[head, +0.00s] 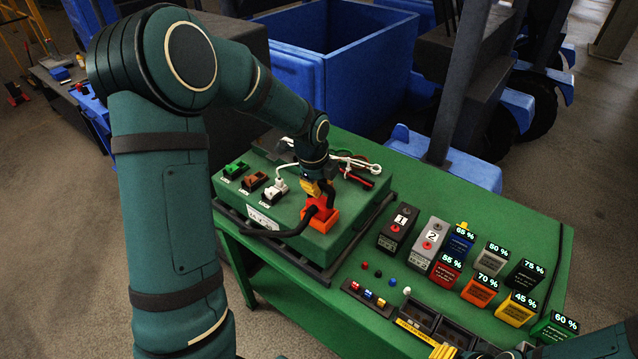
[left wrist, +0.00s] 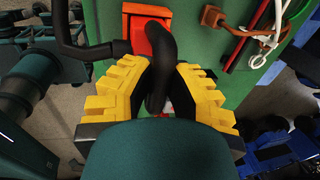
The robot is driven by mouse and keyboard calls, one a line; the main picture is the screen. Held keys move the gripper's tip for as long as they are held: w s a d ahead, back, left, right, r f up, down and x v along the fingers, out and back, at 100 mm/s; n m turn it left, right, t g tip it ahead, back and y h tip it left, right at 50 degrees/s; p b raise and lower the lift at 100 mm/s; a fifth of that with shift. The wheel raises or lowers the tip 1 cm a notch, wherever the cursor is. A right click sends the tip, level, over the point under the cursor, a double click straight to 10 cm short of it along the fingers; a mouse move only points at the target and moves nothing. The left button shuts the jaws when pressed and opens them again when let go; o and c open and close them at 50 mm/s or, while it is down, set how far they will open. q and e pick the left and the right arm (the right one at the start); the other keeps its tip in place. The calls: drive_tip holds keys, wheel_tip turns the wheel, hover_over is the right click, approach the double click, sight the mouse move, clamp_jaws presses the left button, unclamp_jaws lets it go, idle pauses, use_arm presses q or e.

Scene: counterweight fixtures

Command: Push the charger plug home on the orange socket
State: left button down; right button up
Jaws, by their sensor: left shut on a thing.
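The orange socket (head: 331,222) is on the top of the green box, at its front right corner. It also shows at the top of the left wrist view (left wrist: 146,9). The charger plug (head: 318,203) is a red-orange body with a thick black handle and cable, and sits at the socket. My left gripper (head: 316,186) points down over it. In the left wrist view its yellow fingers (left wrist: 156,88) are shut on the plug's black handle (left wrist: 160,50). I cannot tell how deep the plug sits. Yellow fingertips of my right gripper (head: 443,351) show at the bottom edge, mostly cut off.
Green (head: 233,169), brown (head: 254,181) and white (head: 275,189) sockets line the box; a white cable runs from the white one. Tools and cables lie behind the gripper. Labelled blocks (head: 480,290) crowd the table's right side. Blue bins (head: 345,55) stand behind.

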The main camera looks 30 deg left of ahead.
use_arm(q)
drive_tip(key=shift+f+b, duration=0.65)
drive_tip(key=shift+f, duration=0.35)
drive_tip(key=c, duration=0.9)
unclamp_jaws()
drive_tip(key=r, duration=0.4)
drive_tip(key=s+r, duration=0.1)
drive_tip(key=r, duration=0.3)
drive_tip(key=s+r, duration=0.1)
drive_tip(key=r, duration=0.3)
drive_tip(key=shift+s, duration=0.15)
